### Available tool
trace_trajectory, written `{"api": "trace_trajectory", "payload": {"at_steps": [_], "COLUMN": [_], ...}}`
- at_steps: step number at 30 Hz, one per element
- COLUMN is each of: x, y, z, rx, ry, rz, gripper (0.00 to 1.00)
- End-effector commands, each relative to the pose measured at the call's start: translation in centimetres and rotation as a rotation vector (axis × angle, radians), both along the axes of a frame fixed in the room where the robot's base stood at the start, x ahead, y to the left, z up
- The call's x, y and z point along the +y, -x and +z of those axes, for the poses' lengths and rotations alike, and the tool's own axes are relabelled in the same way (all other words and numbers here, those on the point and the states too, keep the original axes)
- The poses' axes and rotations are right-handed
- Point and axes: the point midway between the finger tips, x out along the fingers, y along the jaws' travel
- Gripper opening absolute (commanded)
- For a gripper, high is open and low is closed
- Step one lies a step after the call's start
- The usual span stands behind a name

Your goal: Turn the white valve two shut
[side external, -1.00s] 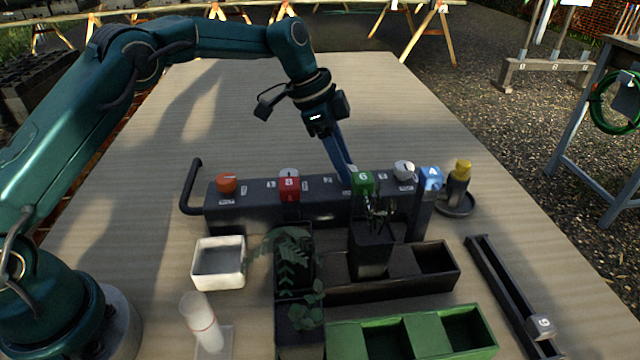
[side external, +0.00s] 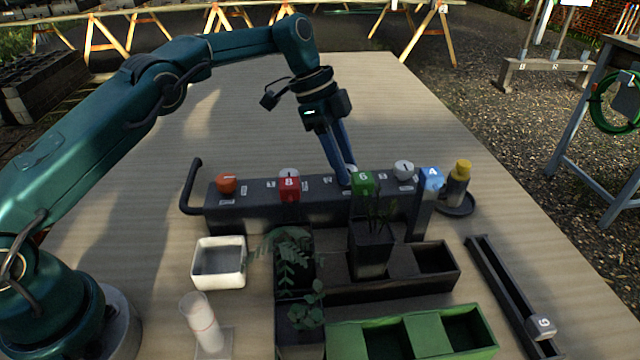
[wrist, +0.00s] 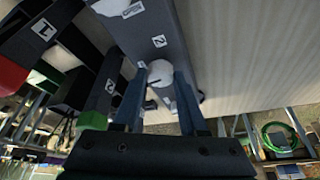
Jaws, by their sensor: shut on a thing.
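The white valve two (wrist: 160,72) is a round white knob on top of the dark manifold bar (wrist: 172,22), beside a label reading 2 in the wrist view. My gripper (wrist: 161,80) has its two blue fingers shut on opposite sides of this knob.
Planters and a white tray (side external: 219,281) lie in front.

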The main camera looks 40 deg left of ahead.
Motion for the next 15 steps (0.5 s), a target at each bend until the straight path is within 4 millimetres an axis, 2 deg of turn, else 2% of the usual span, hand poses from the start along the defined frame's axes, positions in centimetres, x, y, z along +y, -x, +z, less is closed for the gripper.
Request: {"api": "trace_trajectory", "payload": {"at_steps": [5,6,8,9,15], "x": [0.07,0.07,0.06,0.06,0.04], "y": [0.1,0.1,0.08,0.07,0.05], "z": [0.0,0.0,0.0,0.0,-0.01], "rx": [0.004,0.004,0.004,0.003,0.003], "ry": [-0.002,-0.002,-0.002,-0.002,-0.001], "rz": [0.0,0.0,0.0,0.0,0.0], "gripper": [0.0,0.45,0.68,0.72,0.72]}}
